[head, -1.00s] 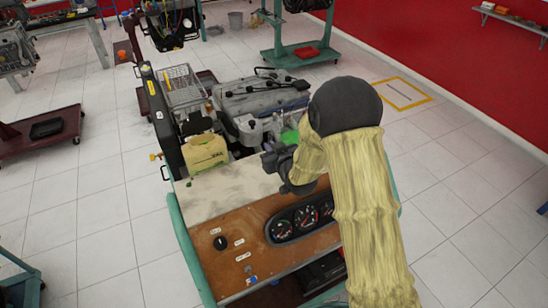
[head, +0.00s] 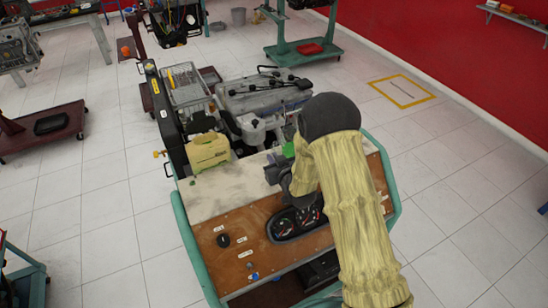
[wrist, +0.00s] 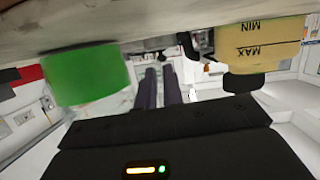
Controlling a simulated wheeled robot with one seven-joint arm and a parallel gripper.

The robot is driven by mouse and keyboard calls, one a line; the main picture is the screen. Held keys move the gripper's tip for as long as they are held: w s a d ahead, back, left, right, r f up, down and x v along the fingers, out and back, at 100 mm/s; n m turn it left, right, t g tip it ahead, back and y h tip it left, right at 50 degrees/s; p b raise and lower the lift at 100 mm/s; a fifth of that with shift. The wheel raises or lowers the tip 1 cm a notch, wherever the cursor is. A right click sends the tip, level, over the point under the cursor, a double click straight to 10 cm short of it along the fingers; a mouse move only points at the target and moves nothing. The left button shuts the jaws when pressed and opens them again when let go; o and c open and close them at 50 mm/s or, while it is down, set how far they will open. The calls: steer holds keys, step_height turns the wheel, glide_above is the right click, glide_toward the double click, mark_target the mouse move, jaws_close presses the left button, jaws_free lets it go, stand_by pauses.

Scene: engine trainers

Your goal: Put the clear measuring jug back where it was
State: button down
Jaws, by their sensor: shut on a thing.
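My gripper (head: 274,166) is low over the pale rear part of the bench top, pointing towards the engine. In the wrist view, which is upside down, its two dark fingers (wrist: 162,85) are close together. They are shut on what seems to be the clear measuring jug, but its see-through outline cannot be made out. In the head view my arm and wrist cover much of that spot.
A yellowish tank (head: 207,151) marked MIN and MAX is left of my gripper and also shows in the wrist view (wrist: 262,45). A green thing (wrist: 88,78) is on the other side. The engine (head: 262,93) stands behind. Gauges (head: 298,220) are in the wooden panel (head: 240,262).

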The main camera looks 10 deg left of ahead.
steer(key=c, duration=1.9)
jaws_free()
steer(key=shift+f, duration=0.1)
steer(key=o, duration=0.4)
steer(key=shift+r, duration=0.25)
steer(key=shift+s+d+f, duration=0.1)
steer(key=shift+s+d, duration=0.1)
steer(key=shift+s, duration=0.1)
steer(key=b+v, duration=0.4)
steer(key=v, duration=0.7)
steer(key=shift+s+d, duration=0.1)
steer(key=shift+s, duration=0.05)
